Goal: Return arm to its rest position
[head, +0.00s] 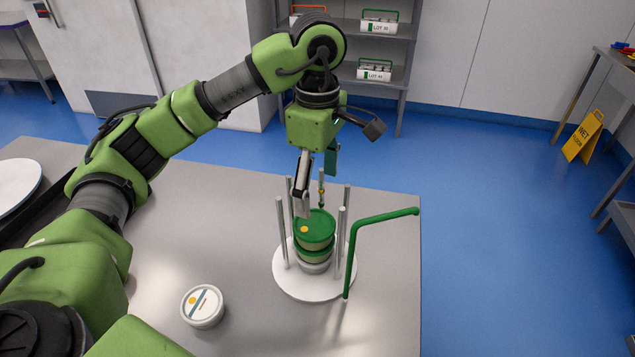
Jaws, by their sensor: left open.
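My left arm comes in from the left, and its gripper (313,206) points down with its fingers apart, just above a stack of tubs. The top tub (316,232) has a green lid with a yellow dot. A second green-lidded tub (315,254) and a pale tub (316,267) are below it. The stack stands on a round white carrier base (290,284) between several upright grey rods. Whether a fingertip touches the top lid, I cannot tell. My right gripper is not in view.
A green bent handle (382,217) rises at the carrier's right side. A loose white-lidded tub (203,305) sits on the grey table (250,325) front left. A white disc (14,183) lies far left. Behind are a shelf (398,50) with carriers and a yellow floor sign (583,138).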

